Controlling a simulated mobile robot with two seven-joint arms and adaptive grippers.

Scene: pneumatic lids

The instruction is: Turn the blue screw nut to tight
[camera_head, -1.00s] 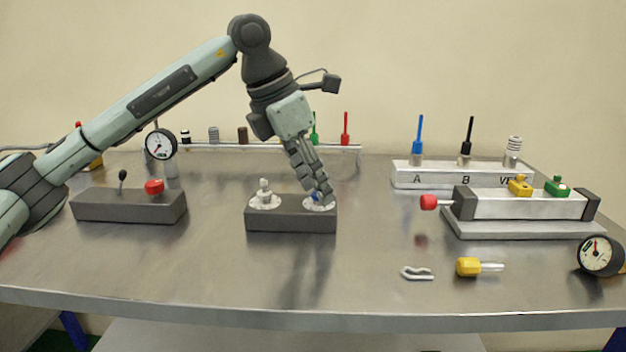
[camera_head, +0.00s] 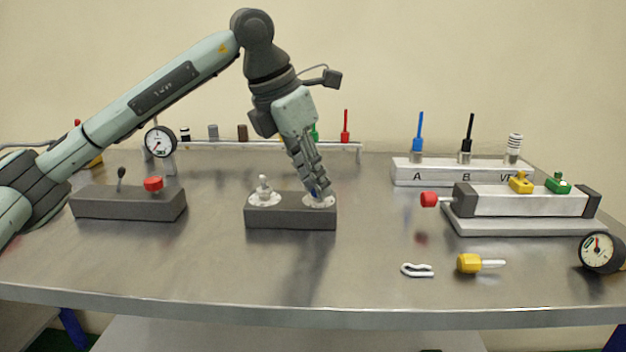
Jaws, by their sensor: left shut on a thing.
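The blue screw nut (camera_head: 316,193) shows as a small blue patch between the fingertips of my left gripper (camera_head: 318,190). It sits over the right white disc (camera_head: 318,204) on top of a dark grey block (camera_head: 290,218) at the middle of the table. My left gripper comes down from above and is shut on the nut. The fingers hide most of the nut, so how tight it is cannot be seen. My right gripper is not in view.
A second white disc with a pale fitting (camera_head: 264,192) sits on the same block, left of my gripper. A dark block with a red knob (camera_head: 153,184) stands left. A cylinder unit (camera_head: 520,203) stands right.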

